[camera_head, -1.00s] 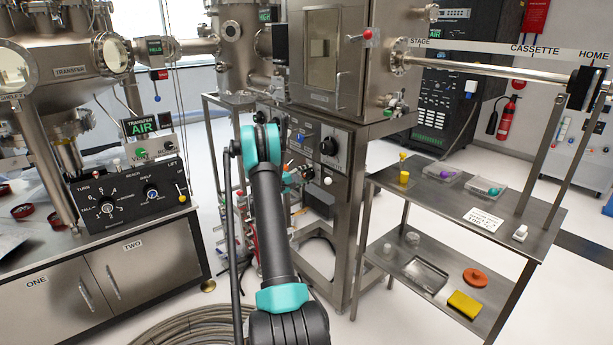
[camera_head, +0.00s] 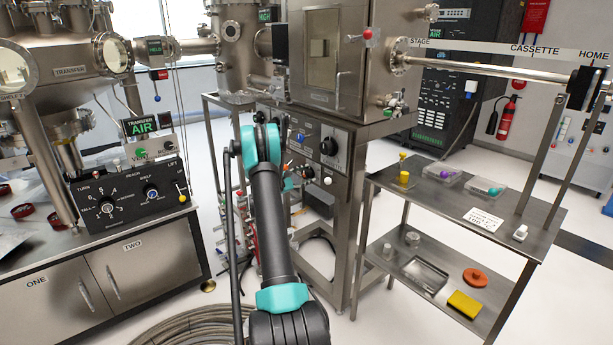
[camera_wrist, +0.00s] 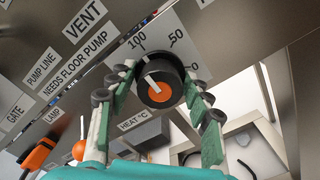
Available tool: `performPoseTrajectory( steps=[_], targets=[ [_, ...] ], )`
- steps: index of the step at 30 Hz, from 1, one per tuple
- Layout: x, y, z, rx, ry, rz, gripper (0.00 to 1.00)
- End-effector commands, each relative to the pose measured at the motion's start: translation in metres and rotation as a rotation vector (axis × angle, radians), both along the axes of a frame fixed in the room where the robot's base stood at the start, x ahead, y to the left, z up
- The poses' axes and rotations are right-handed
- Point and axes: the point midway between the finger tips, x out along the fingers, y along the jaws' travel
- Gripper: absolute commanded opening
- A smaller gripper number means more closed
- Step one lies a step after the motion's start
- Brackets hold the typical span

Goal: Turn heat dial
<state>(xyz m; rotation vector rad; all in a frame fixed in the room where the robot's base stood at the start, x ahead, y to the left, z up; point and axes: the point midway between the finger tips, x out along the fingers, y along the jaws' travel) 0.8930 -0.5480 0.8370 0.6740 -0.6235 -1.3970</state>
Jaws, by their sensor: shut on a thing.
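The heat dial (camera_wrist: 166,82) is a black round knob with an orange face and a white pointer line, above a label reading HEAT °C. Its pointer slants up and left, toward the printed 100. In the head view a black dial (camera_head: 328,146) shows on the panel below the chamber. My arm hides most of the gripper there.
Left of the dial are an orange lever (camera_wrist: 38,152) and a small orange ball knob (camera_wrist: 79,150). A steel shelf cart (camera_head: 455,200) stands to the right. The transfer control box (camera_head: 130,200) is at the left.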

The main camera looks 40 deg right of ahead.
Motion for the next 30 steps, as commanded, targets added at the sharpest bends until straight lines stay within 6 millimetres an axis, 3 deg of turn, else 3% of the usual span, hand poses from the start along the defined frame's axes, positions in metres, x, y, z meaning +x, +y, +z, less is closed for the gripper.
performPoseTrajectory(
  steps=[15,16,17,30],
  targets=[
    [0.0006,0.002,-0.0016,0.001,0.016,0.002,0.21],
    [0.0006,0.002,-0.0016,0.001,0.016,0.002,0.54],
    [0.0005,0.0019,-0.0017,0.001,0.016,0.002,0.57],
    [0.0004,0.0012,-0.0008,0.001,0.016,0.001,0.59]
  ],
)
